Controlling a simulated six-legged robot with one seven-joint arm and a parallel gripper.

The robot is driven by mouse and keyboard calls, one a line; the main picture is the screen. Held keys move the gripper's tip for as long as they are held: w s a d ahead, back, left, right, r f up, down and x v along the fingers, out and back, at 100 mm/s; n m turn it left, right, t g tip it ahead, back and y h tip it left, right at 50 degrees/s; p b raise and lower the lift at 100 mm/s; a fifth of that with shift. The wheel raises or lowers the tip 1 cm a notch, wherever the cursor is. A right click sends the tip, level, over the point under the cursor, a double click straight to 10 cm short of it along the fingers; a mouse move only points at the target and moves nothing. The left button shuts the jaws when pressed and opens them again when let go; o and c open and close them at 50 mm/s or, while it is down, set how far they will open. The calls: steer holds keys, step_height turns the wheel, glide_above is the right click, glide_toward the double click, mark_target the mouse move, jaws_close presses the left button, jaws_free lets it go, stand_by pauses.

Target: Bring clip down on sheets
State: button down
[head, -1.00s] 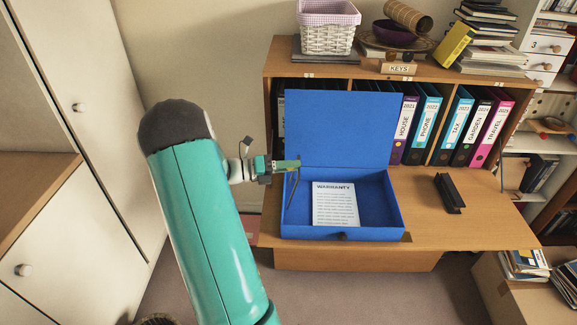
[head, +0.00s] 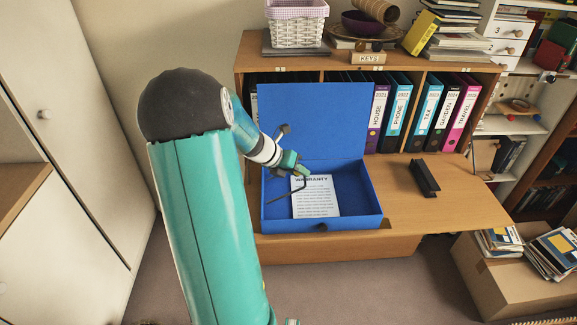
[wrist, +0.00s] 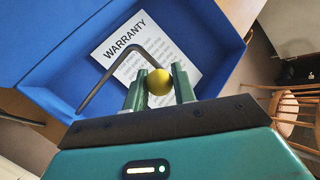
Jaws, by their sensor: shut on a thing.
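The clip is a bent grey rod (head: 289,194) inside the open blue box file (head: 350,222), ending in a yellow knob (wrist: 159,82). My gripper (head: 303,172) is shut on this knob, which sits between the fingers in the wrist view (wrist: 159,90). The rod slants over the left part of the white sheets (head: 320,203), headed WARRANTY. The sheets also show behind the clip in the wrist view (wrist: 125,48). Whether the rod touches the sheets cannot be told.
The box lid (head: 315,120) stands upright behind the tray. The file rests on a wooden desk flap (head: 440,205) with a black bar-shaped object (head: 424,177) to the right. Upright binders (head: 398,110) stand behind. The flap's right part is otherwise clear.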

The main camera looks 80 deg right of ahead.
steer(key=shift+s+d+f+t+y, duration=0.2)
steer(key=shift+s+f+t+y, duration=0.1)
steer(key=shift+s+f+t, duration=1)
steer(key=shift+f+t, duration=0.7)
steer(key=shift+s+d+f+y, duration=0.1)
steer(key=shift+s+f+y, duration=0.05)
steer(key=shift+f, duration=0.75)
steer(key=shift+s+f+y, duration=0.15)
steer(key=shift+f, duration=0.75)
steer(key=c, duration=1.2)
jaws_free()
steer(key=v, duration=1.3)
steer(key=shift+w+r, duration=0.1)
steer(key=shift+r, duration=0.25)
